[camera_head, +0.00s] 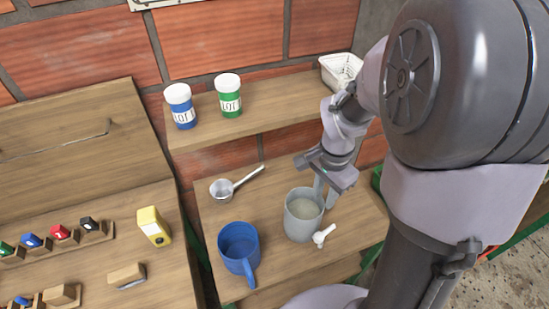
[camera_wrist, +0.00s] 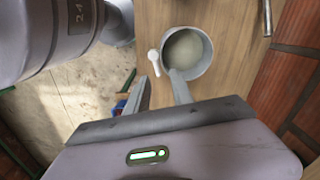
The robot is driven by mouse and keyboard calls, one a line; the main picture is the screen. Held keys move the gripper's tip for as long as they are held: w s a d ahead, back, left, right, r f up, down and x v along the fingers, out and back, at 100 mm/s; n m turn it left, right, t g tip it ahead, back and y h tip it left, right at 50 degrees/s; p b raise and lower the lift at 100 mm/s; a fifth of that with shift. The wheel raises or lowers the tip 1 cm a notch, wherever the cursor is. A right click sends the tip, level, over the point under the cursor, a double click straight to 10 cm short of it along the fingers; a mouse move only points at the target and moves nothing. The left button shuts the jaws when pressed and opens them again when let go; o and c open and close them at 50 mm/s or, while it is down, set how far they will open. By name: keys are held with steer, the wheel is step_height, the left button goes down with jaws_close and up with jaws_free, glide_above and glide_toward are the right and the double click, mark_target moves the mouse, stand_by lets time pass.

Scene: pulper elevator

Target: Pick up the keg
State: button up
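The keg (camera_head: 301,226) is a grey, open-topped cylinder with pale contents and a white tap at its lower front right. It stands upright on the lower wooden shelf. My gripper (camera_head: 326,193) is at the keg's back right side, fingers pointing down. In the wrist view my gripper (camera_wrist: 159,80) has its fingers apart with nothing between them. The right finger overlaps the keg's near rim; I cannot tell whether it touches or lies inside or outside the wall.
A blue mug (camera_head: 239,250) stands left of the keg, a metal ladle (camera_head: 222,189) behind it. The upper shelf holds a blue jar (camera_head: 181,107), a green jar (camera_head: 229,97) and a white basket (camera_head: 341,70). A yellow device (camera_head: 153,227) is on the left bench.

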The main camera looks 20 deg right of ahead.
mark_target(320, 216)
step_height(320, 216, down, 10)
steer(key=b, duration=0.3)
steer(key=shift+s+f, duration=0.15)
steer(key=f+b, duration=0.2)
steer(key=f, duration=0.1)
steer(key=f+b, duration=0.1)
steer(key=f, duration=0.1)
steer(key=shift+w+a+f, duration=0.1)
steer(key=shift+w+f, duration=0.05)
steer(key=shift+w, duration=0.25)
jaws_close()
stand_by(0.4)
